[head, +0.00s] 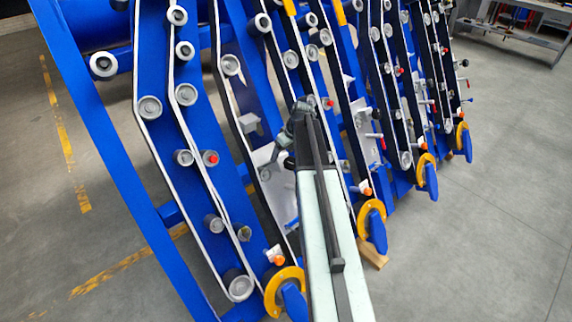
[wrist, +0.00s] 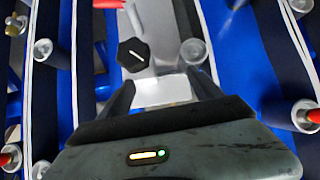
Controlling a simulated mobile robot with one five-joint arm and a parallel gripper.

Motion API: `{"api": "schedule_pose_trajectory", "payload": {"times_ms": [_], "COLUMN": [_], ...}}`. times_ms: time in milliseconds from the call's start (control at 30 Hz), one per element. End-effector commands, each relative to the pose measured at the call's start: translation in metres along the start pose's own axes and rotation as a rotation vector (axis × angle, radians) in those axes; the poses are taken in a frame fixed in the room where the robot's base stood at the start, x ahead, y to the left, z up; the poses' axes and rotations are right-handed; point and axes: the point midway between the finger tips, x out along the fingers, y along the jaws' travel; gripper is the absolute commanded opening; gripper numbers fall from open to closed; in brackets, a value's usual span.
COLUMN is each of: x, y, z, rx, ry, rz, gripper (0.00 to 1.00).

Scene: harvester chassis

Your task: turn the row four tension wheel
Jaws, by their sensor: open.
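A black, faceted knob with a white line (wrist: 133,54) sits on a light grey bracket (wrist: 160,28) in the wrist view. It may be the row four tension wheel; no row label is readable. My gripper (wrist: 160,84) is open and empty, its two dark fingers pointing at the bracket. The knob lies beyond the fingertips, nearer the left finger, and appears apart from them. In the head view my gripper (head: 302,112) is in front of the middle rows, and my arm hides part of them. I cannot pick out the knob there.
A grey roller (wrist: 194,51) stands near the right finger, and a red handle (wrist: 108,3) is at the top. Blue sloping rows carry belts and several rollers, such as one at left (head: 149,107). Floor at right (head: 490,220) is clear.

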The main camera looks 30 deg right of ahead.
Motion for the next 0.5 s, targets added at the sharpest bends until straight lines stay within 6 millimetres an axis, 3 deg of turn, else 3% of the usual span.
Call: {"api": "schedule_pose_trajectory", "payload": {"times_ms": [33, 167, 367, 500], "x": [0.0, -0.005, -0.003, 0.013], "y": [0.017, 0.038, 0.04, 0.04], "z": [0.016, 0.035, 0.036, 0.037], "rx": [0.027, 0.062, 0.065, 0.064], "ry": [0.0, 0.0, -0.001, -0.001], "rz": [0.011, 0.025, 0.026, 0.026], "gripper": [0.75, 0.75, 0.75, 0.75]}}
